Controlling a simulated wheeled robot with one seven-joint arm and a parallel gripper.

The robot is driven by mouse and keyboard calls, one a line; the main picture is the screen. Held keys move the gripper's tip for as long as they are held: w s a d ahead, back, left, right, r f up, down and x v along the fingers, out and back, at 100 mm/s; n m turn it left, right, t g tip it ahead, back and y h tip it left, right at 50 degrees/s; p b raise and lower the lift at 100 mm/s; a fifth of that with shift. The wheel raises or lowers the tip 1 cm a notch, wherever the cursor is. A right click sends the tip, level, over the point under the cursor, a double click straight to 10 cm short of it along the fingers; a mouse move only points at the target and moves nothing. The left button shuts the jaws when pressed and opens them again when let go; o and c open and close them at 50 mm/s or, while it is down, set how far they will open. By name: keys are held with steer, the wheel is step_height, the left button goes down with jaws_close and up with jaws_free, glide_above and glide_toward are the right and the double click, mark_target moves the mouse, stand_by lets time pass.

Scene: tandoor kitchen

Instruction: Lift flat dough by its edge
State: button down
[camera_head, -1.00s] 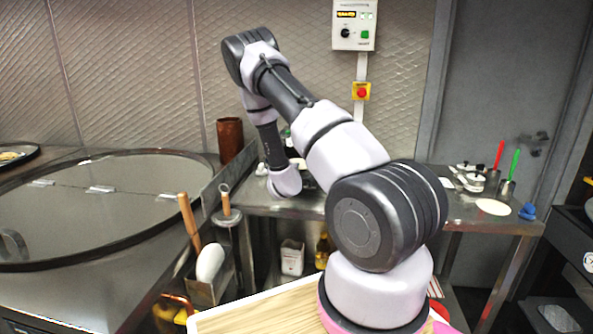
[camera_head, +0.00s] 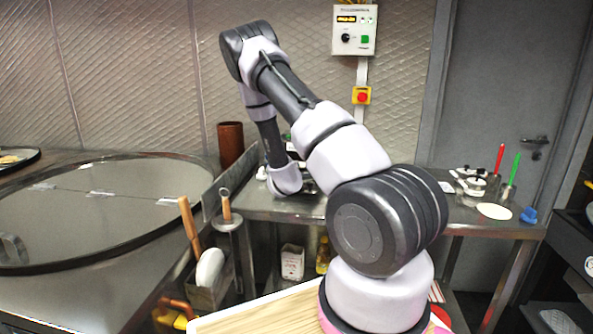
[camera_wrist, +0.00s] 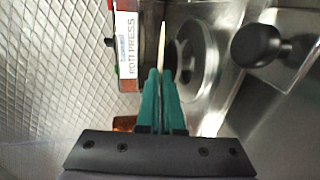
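The flat dough (camera_wrist: 162,45) shows edge-on in the wrist view as a thin, pale cream sliver standing up from between my fingertips. My gripper (camera_wrist: 161,74) has green fingers close together, shut on the dough's edge. Behind them is the round metal plate of the roti press (camera_wrist: 196,66), with a "ROTI PRESS" label (camera_wrist: 128,46) on its left. The dough looks clear of the plate, but the gap is hard to judge. In the head view, my wrist hides the gripper and the held dough.
A black ball knob (camera_wrist: 256,44) stands right of my fingers. In the head view, a pale flat disc (camera_head: 494,211) lies on the steel table (camera_head: 450,222) near red- and green-handled utensils. A large round griddle (camera_head: 100,210) is at left.

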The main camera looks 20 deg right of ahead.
steer(key=r+v, duration=0.2)
steer(key=v, duration=1.2)
steer(key=shift+r, duration=0.1)
